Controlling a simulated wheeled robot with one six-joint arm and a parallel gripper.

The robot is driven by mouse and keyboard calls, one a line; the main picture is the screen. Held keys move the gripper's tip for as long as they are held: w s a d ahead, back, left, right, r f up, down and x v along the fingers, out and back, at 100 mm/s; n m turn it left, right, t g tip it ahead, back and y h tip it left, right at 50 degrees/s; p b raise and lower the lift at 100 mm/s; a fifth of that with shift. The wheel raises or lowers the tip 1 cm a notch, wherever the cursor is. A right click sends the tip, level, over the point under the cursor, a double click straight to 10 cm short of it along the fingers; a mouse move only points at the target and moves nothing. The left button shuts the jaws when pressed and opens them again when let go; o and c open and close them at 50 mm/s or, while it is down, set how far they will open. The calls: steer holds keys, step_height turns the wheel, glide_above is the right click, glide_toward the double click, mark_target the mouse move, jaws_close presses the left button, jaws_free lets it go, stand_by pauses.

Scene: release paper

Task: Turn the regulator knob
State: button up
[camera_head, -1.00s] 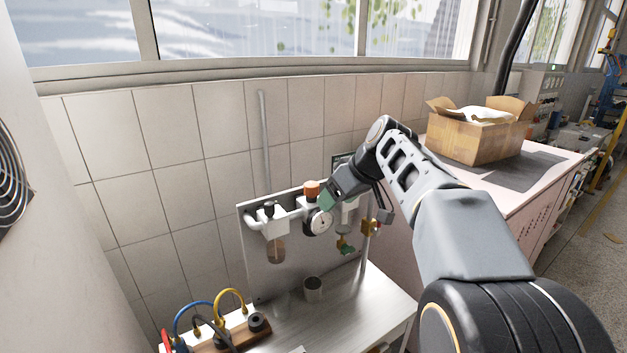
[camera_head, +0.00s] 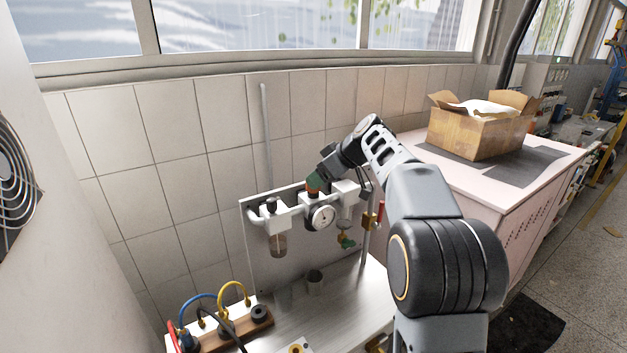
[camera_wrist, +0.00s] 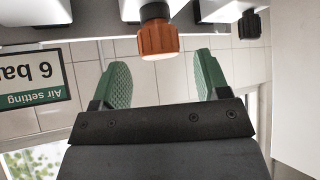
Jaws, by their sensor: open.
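The orange regulator knob (camera_head: 311,189) stands on top of the white regulator unit, above a round pressure gauge (camera_head: 322,217). My gripper (camera_head: 318,181) has green pads and is right at the knob in the head view, partly covering it. In the wrist view the orange knob (camera_wrist: 158,39) sits ahead of the gap between the two spread green fingers, roughly centred. My gripper (camera_wrist: 162,64) is open and empty, with a gap on each side of the knob. The wrist view shows the scene upside down.
An "Air setting 6 bar" sign (camera_wrist: 32,78) shows in the wrist view. A filter unit with a black knob (camera_head: 271,204) is left of the regulator.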

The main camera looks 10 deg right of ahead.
steer(key=shift+x, duration=1.9)
steer(key=shift+c, duration=0.4)
steer(key=c, duration=0.8)
steer(key=shift+c, duration=0.2)
steer(key=shift+m, duration=0.3)
